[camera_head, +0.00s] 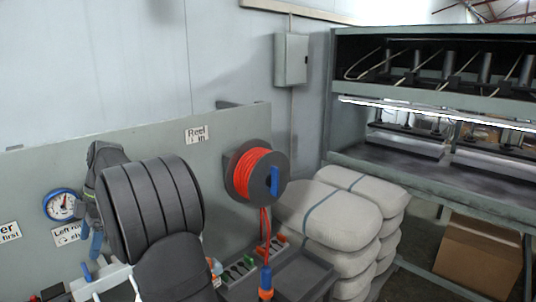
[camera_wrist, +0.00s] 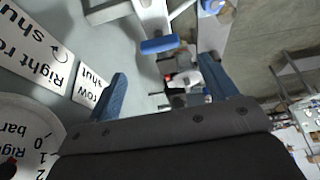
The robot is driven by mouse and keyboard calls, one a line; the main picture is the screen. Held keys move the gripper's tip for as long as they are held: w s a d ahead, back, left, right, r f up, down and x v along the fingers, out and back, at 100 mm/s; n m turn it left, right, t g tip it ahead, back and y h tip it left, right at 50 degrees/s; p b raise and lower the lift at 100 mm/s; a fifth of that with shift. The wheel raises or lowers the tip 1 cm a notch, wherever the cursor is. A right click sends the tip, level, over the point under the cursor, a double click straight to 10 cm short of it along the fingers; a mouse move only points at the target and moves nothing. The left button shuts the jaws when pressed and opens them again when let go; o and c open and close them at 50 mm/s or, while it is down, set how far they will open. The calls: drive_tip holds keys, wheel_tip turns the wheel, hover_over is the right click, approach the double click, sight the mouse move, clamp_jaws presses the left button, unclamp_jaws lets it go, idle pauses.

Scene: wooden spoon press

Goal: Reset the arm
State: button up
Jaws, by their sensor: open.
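My gripper (camera_wrist: 164,70) is open in the wrist view, its two blue fingers spread with nothing held between them. In the head view my dark, ribbed arm fills the lower left, and a blue fingertip (camera_head: 96,244) hangs at its left side, in front of the grey panel (camera_head: 235,140). A blue valve handle (camera_wrist: 163,45) on white pipework lies beyond the fingers in the wrist view, apart from them as far as I can tell. My arm hides part of the panel and its fittings.
A pressure gauge (camera_head: 62,205) sits beside my arm. A red hose reel (camera_head: 256,175) is right of it, above a grey tray (camera_head: 303,276). Stacked pale sacks (camera_head: 340,210), a press (camera_head: 430,165) and a cardboard box (camera_head: 476,255) stand right. Space above the panel is clear.

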sight(85, 268)
drive_tip(key=x, duration=0.7)
drive_tip(key=shift+s+f, duration=0.1)
drive_tip(key=m, duration=0.2)
drive_tip(key=m+t+y, duration=0.1)
drive_tip(key=m, duration=0.2)
drive_tip(key=shift+s+t, duration=0.1)
drive_tip(key=shift+t, duration=0.2)
drive_tip(key=m+t, duration=0.1)
drive_tip(key=m, duration=0.1)
drive_tip(key=m+t, duration=0.1)
drive_tip(key=m, duration=0.2)
drive_tip(key=shift+s+y, duration=0.1)
drive_tip(key=shift+y, duration=0.2)
drive_tip(key=m+t, duration=0.1)
drive_tip(key=m, duration=0.2)
drive_tip(key=shift+s+m, duration=0.1)
drive_tip(key=shift+m, duration=0.2)
drive_tip(key=shift+m+t+h, duration=0.5)
drive_tip(key=shift+m+t, duration=0.1)
drive_tip(key=shift+m, duration=0.9)
